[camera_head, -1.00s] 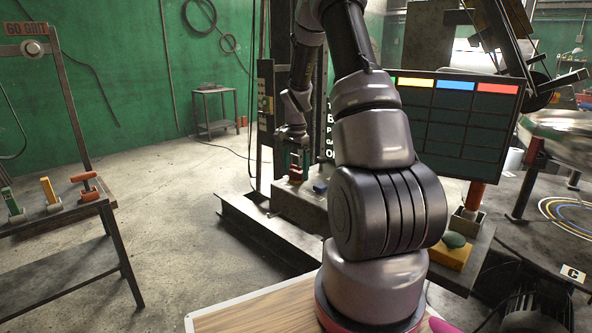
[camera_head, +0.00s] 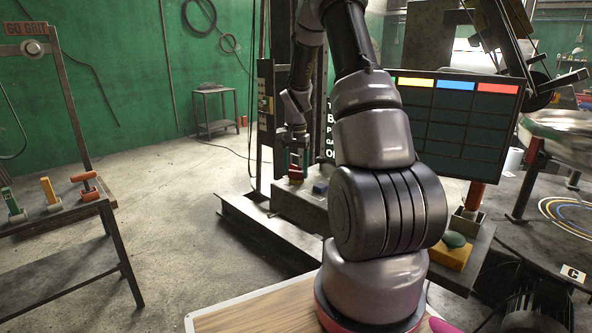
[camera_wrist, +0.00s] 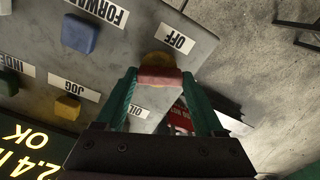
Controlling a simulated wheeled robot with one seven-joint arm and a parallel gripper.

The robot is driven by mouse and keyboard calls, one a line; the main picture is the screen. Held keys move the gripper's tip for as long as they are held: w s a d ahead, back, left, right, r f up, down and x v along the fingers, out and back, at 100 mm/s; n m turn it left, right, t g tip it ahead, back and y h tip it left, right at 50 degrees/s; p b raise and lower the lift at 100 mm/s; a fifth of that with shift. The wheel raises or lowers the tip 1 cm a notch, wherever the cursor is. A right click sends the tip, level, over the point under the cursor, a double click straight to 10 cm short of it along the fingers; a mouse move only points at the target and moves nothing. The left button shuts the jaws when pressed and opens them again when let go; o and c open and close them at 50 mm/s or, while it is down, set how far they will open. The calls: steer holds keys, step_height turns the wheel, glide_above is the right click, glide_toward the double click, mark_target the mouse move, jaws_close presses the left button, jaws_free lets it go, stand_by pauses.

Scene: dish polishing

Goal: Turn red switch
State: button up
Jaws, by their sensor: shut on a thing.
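The red switch (camera_wrist: 160,78) is a small red grip on a round yellow base (camera_wrist: 158,60), beside the OFF label (camera_wrist: 178,39) on a grey panel in the wrist view. My gripper (camera_wrist: 160,82) is shut on it, with one green finger at each side. In the head view my gripper (camera_head: 296,150) hangs over the red switch (camera_head: 296,171), which looks small there. The exact turn of the switch is hard to read.
A blue knob (camera_wrist: 79,34) by FORWARD and a yellow knob (camera_wrist: 68,107) by JOG share the panel. A dark board (camera_head: 450,120) stands right of my arm. A metal table with coloured handles (camera_head: 50,190) stands at the left.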

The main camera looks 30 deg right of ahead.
mark_target(296, 171)
steer(key=n, duration=1.3)
steer(key=shift+s, duration=0.1)
steer(key=shift+n, duration=0.3)
stand_by(0.3)
steer(key=o, duration=1.4)
step_height(296, 171, up, 11)
steer(key=shift+f, duration=0.1)
